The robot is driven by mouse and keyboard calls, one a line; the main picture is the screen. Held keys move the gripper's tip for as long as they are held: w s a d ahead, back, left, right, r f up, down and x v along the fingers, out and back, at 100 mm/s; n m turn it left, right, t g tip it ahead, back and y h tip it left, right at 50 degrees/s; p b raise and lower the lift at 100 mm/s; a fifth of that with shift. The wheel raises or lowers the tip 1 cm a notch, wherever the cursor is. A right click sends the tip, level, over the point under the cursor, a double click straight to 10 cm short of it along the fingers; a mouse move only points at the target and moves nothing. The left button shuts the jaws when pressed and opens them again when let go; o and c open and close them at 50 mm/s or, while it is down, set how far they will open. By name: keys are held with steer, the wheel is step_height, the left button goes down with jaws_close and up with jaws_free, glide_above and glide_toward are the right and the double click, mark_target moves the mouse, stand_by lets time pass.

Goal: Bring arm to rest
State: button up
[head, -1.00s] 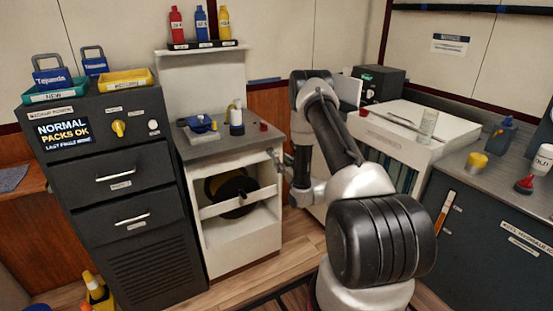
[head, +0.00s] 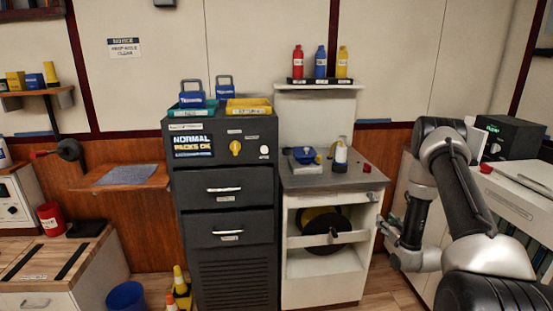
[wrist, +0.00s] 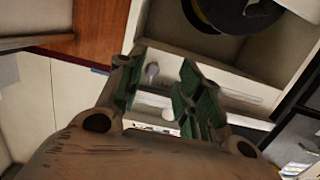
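My arm (head: 455,180) stands at the right of the head view, bent at the elbow with the forearm reaching down. My gripper (head: 384,226) is beside the right edge of the white open-front cabinet (head: 289,262), with no clear contact visible. In the wrist view my gripper (wrist: 160,88) shows two green-padded fingers spread apart with nothing held between them. The cabinet's pale crossbar (wrist: 235,82) and part of the dark reel (wrist: 235,14) lie beyond the fingers.
The dark drawer cabinet (head: 228,270) stands left of the white cabinet, with blue packs in a teal tray (head: 191,110) on top. A white counter (head: 520,196) is at the right, close to my arm.

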steer(key=s+f+g, duration=0.6)
steer(key=f, duration=0.4)
steer(key=s+r+m+g+h, duration=0.1)
steer(key=s+r+g, duration=0.2)
steer(key=s+g, duration=0.45)
steer(key=s+a+r, duration=0.4)
steer(key=s+r, duration=0.5)
steer(key=r, duration=0.5)
steer(key=s+a+r+t, duration=0.1)
steer(key=s+a+r, duration=0.4)
steer(key=s+r, duration=0.4)
steer(key=s+a+r, duration=0.5)
steer(key=s+r, duration=0.4)
steer(key=r, duration=1.2)
steer(key=shift+n, duration=0.3)
steer(key=shift+o, duration=0.4)
